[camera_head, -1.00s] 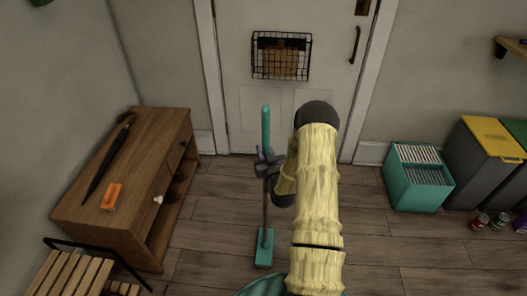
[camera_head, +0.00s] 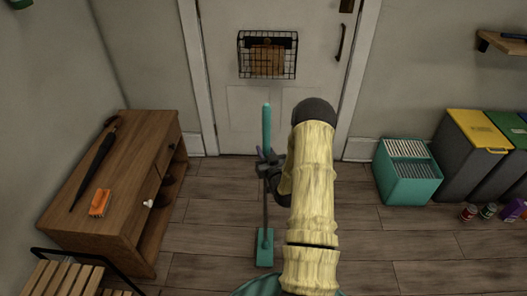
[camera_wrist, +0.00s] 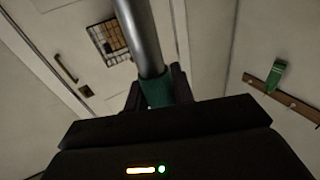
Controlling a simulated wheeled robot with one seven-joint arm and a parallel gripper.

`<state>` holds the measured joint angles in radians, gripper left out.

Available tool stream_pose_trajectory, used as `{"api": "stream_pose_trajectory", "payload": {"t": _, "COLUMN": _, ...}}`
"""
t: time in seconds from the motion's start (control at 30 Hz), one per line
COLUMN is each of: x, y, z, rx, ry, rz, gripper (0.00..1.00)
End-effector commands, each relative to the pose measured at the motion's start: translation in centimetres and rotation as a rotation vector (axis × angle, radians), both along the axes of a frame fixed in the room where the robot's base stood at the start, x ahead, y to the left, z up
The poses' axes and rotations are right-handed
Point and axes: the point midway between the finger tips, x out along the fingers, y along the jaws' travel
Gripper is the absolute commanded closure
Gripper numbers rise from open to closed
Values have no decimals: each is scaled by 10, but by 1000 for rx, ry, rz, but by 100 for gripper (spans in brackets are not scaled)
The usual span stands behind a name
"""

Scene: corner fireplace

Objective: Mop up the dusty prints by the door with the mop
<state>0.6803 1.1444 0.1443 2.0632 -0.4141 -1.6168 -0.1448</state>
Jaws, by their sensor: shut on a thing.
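The mop (camera_head: 265,210) stands upright, with a teal upper handle, a grey lower pole and a flat teal head (camera_head: 264,248) low over the wooden floor. My gripper (camera_head: 268,168) is shut on the mop's handle, about midway up. The wrist view shows the grey pole and a green section (camera_wrist: 156,91) between my gripper's fingers (camera_wrist: 158,92). The white door (camera_head: 290,110) is straight ahead, with a black wire basket (camera_head: 267,72) on it. I cannot make out any dusty prints; my arm covers part of the floor before the door.
A wooden cabinet (camera_head: 92,222) stands left, with a dark umbrella (camera_head: 95,165) and an orange brush (camera_head: 100,203) on top. A slatted bench (camera_head: 60,279) is front left. A teal file crate (camera_head: 408,185), grey bins (camera_head: 465,160) and cans (camera_head: 487,211) are right. Floor between is clear.

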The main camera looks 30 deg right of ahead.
Motion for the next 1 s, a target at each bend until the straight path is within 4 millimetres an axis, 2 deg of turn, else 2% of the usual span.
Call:
{"api": "stream_pose_trajectory", "payload": {"t": 0.7, "x": -22, "y": -33, "z": -2, "rx": -4, "ry": 2, "rz": -3, "gripper": 100}}
{"api": "stream_pose_trajectory", "payload": {"t": 1.0, "x": -23, "y": -34, "z": -3, "rx": -4, "ry": 6, "rz": -3, "gripper": 100}}
